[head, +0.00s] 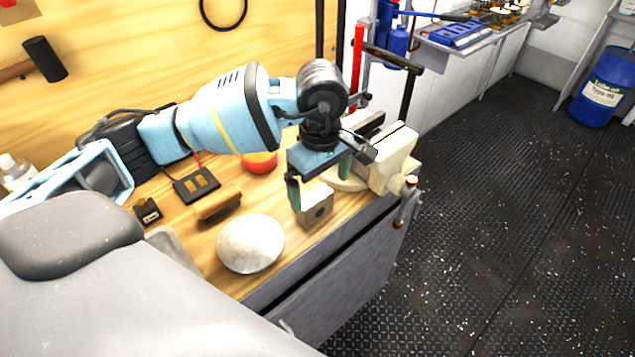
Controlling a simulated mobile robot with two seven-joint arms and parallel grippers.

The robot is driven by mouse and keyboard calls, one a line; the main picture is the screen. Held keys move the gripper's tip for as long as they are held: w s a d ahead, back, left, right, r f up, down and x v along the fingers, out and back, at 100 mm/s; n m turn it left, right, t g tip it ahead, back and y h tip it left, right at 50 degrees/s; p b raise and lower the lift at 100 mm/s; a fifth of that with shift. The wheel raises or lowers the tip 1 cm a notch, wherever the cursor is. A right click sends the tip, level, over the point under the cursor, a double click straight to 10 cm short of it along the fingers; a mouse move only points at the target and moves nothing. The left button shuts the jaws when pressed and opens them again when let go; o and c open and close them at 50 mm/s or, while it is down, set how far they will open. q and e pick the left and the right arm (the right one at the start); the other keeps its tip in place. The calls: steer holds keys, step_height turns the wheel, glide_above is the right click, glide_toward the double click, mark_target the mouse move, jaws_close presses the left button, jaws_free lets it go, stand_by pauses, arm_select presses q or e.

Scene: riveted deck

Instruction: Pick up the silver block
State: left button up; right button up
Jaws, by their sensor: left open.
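The silver block (318,213), a small metal cube with a dark round hole in its front face, sits on the wooden workbench (303,243) near its front edge. My left gripper (320,188) points down right over it with its jaws open. One finger overlaps the block's left edge in the picture, and the other is behind and to the right of it. I cannot tell whether either finger touches the block. The gripper hides part of the block's top. My right gripper is not in view.
A cream vise (390,165) stands close right of the block. A pale round disc (250,244), a wooden-backed brush (218,203), a red-and-yellow round item (260,162) and a black tray (196,185) lie to the left. The bench edge drops to a dark floor.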

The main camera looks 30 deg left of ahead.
mark_target(315, 196)
arm_select(q)
steer(key=shift+w+a+r, duration=0.1)
steer(key=shift+w+a, duration=0.1)
steer(key=shift+w, duration=0.15)
steer(key=shift+s, duration=0.2)
steer(key=shift+d+f, duration=0.1)
steer(key=shift+f, duration=1.1)
steer(key=shift+a+f, duration=0.25)
steer(key=shift+f, duration=0.25)
steer(key=f, duration=0.3)
steer(key=shift+a+f+p, duration=0.2)
steer(key=shift+a+p, duration=0.1)
steer(key=shift+a, duration=0.1)
steer(key=shift+f, duration=0.45)
steer(key=shift+r, duration=0.1)
steer(key=c, duration=1.4)
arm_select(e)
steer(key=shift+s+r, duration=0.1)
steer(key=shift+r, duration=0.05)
